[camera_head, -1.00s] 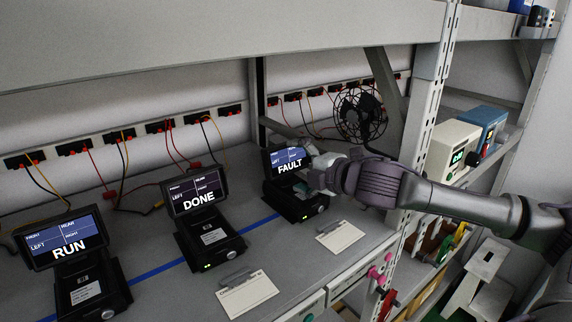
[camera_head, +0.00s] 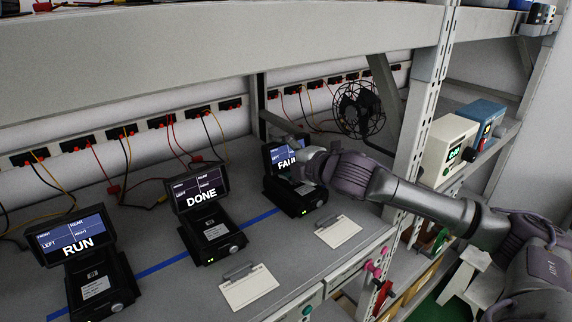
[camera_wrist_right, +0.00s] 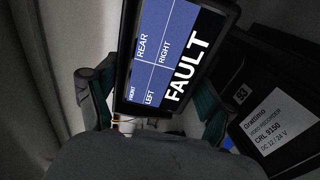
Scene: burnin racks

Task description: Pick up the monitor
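The monitor showing FAULT (camera_head: 277,156) stands at the right end of the row on the shelf, tilted back on its black base (camera_head: 297,204). My right gripper (camera_head: 308,158) is at its right side and hides part of its screen. In the right wrist view the FAULT screen (camera_wrist_right: 170,50) lies between the two fingers of my right gripper (camera_wrist_right: 155,100), which look spread, one along each side; firm contact is not clear. Two similar monitors, DONE (camera_head: 199,190) and RUN (camera_head: 75,236), stand to the left. My left gripper is out of view.
White cards (camera_head: 248,289) and (camera_head: 339,232) lie along the shelf's front. Sockets with wires line the back wall. A black fan (camera_head: 358,108) stands behind my right arm. A perforated upright (camera_head: 425,110) and the beam overhead (camera_head: 200,60) bound the space.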

